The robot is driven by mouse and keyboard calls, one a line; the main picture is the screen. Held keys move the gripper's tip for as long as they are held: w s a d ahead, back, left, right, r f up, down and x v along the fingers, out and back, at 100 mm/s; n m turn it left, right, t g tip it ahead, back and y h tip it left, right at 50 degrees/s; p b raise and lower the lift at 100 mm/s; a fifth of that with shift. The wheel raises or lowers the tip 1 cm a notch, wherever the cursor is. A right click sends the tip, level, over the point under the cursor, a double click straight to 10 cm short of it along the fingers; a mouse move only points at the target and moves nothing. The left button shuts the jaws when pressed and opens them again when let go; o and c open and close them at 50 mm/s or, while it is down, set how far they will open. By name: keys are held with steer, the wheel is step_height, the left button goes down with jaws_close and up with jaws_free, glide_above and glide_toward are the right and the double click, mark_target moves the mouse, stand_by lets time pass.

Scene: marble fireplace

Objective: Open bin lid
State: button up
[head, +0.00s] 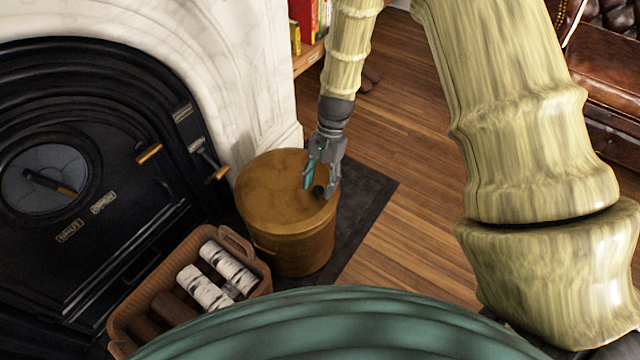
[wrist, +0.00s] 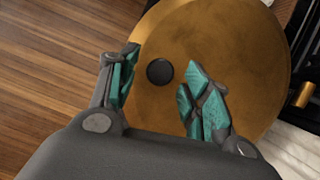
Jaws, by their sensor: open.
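A round brass-coloured bin (head: 292,248) stands on a dark hearth slab beside the fireplace. Its flat lid (head: 268,188) is on and looks closed. A small dark round knob (head: 318,192) sits on the lid toward its right side. My gripper (head: 320,188) is over the right part of the lid, with its fingers apart on either side of the knob. In the wrist view the black knob (wrist: 160,71) lies between the open teal-padded fingers (wrist: 158,92), apart from both, with the lid (wrist: 220,50) behind. How high the fingertips are above the lid is unclear.
A wicker basket (head: 258,258) with birch logs (head: 228,266) stands close to the bin's left front. The black fireplace (head: 100,170) with brass-tipped handles is at the left. Wooden floor (head: 410,190) is clear to the right. A leather sofa (head: 610,90) is at the far right.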

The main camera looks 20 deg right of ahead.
steer(key=shift+f, duration=0.1)
jaws_close()
stand_by(0.3)
